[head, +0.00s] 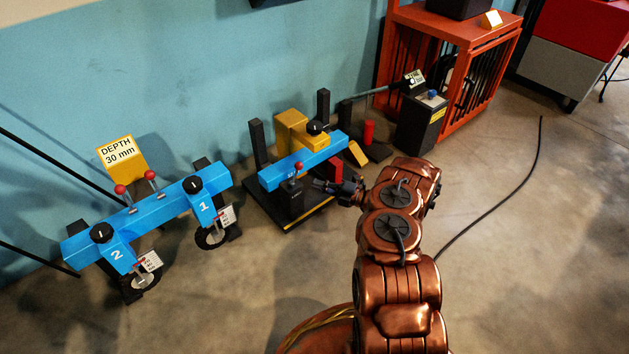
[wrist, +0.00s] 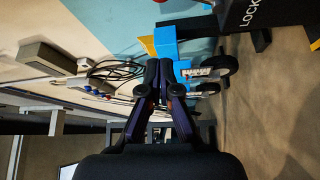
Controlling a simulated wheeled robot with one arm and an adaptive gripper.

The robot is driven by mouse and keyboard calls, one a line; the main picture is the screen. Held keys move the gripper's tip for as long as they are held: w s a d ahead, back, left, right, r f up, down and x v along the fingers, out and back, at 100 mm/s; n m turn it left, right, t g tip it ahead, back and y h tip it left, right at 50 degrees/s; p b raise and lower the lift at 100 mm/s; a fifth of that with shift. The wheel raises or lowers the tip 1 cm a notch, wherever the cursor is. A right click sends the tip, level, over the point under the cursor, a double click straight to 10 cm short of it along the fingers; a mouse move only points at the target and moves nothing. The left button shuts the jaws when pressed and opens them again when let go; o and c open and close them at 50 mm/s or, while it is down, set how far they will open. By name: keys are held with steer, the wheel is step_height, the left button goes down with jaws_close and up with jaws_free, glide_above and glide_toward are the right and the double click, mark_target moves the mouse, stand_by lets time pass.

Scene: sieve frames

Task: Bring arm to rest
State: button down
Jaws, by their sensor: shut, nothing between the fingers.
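My gripper (head: 322,185) is at the end of my copper-coloured arm in the head view, pointing left toward the blue-beamed fixture (head: 300,161). It is held near that fixture's front side; I cannot tell the exact gap. In the wrist view my gripper (wrist: 158,66) shows its dark fingers together, with nothing held between them. The arm is bent and stands out over the floor. Part of the fixture's base is hidden behind the gripper.
A second blue fixture (head: 135,218), marked 1 and 2, stands at the left below a yellow "DEPTH 30 mm" sign (head: 121,154). A black pedestal (head: 418,125) and an orange cage (head: 458,40) stand behind. A cable (head: 500,196) crosses the otherwise open floor at right.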

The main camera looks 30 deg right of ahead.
stand_by(0.4)
steer(key=w+a+r+n+g+y+p, duration=0.1)
steer(key=a+r+n+g+p, duration=0.2)
steer(key=r, duration=0.4)
steer(key=a+r+n+g+y+p, duration=0.1)
steer(key=a+r+n+y+p, duration=0.15)
steer(key=a+r, duration=0.4)
steer(key=s+a+r+n+g+h+p, duration=0.1)
steer(key=s+a+r+n+g+p, duration=0.4)
steer(key=r, duration=0.5)
steer(key=s+a+r+n+g+p, duration=0.2)
steer(key=s+a+r+n+p, duration=0.15)
steer(key=a+r+n, duration=0.5)
steer(key=s+a+r+n+g+h+p, duration=0.1)
steer(key=s+a+r+n+g+p, duration=0.35)
steer(key=r, duration=0.75)
steer(key=s+a+r+n+g+h+p, duration=0.25)
steer(key=s+r+n+h+p, duration=0.35)
steer(key=s+r+n+p, duration=0.75)
steer(key=s+d+r+n+t+h+p, duration=0.1)
steer(key=s+d+r+n+h+p, duration=0.3)
steer(key=s, duration=0.5)
steer(key=s+d+r+n+t+h+p, duration=0.1)
steer(key=s+d+r+n+h+p, duration=0.3)
steer(key=s+d+r, duration=0.4)
steer(key=shift+s+d+r+n+t+h, duration=0.15)
steer(key=shift+s+r+n+t+h, duration=0.2)
steer(key=shift+s+r+n, duration=0.7)
